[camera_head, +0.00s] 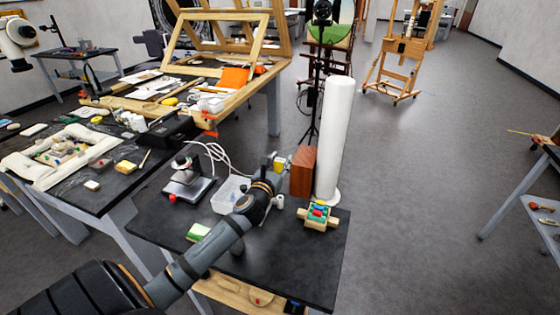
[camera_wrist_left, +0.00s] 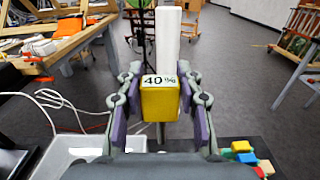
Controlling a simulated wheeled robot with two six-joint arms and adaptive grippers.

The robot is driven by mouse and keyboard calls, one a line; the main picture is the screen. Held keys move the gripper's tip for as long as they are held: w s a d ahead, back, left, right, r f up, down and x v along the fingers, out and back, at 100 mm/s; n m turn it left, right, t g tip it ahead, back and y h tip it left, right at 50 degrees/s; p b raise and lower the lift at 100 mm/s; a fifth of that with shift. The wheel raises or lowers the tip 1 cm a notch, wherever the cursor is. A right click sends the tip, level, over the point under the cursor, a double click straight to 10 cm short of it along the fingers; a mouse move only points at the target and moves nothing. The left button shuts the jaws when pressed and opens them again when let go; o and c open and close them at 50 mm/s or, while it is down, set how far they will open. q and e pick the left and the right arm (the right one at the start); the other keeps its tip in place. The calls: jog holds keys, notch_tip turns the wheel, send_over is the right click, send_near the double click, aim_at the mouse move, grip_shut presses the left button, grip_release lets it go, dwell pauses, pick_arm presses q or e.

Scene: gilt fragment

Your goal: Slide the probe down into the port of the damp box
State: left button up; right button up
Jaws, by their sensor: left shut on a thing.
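My left gripper (camera_head: 277,167) is shut on the yellow probe (camera_head: 281,162), above the dark bench. In the left wrist view the probe (camera_wrist_left: 160,100) is an upright yellow body marked "40 %" between the two finger pads, with a thin metal rod pointing down below it. The rod's tip is hidden. A translucent plastic box (camera_head: 222,199), which may be the damp box, stands on the bench left of the gripper, partly behind my arm. Its pale rim also shows at lower left in the left wrist view (camera_wrist_left: 82,152). I cannot make out a port. My right gripper is out of view.
A reddish-brown block (camera_head: 302,171) and a tall white cylinder (camera_head: 335,140) stand just beyond the gripper. A wooden rack with coloured pieces (camera_head: 318,214) is to the right. A grey stand-like device (camera_head: 188,183) with white cables is at left. The front right bench top is clear.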

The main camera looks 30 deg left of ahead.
pick_arm(q)
jog(key=shift+f+b, duration=3.75)
jog(key=shift+f, duration=1.35)
jog(key=o, duration=1.2)
jog(key=shift+r, duration=0.1)
jog(key=v, duration=1.2)
jog(key=shift+d, duration=0.1)
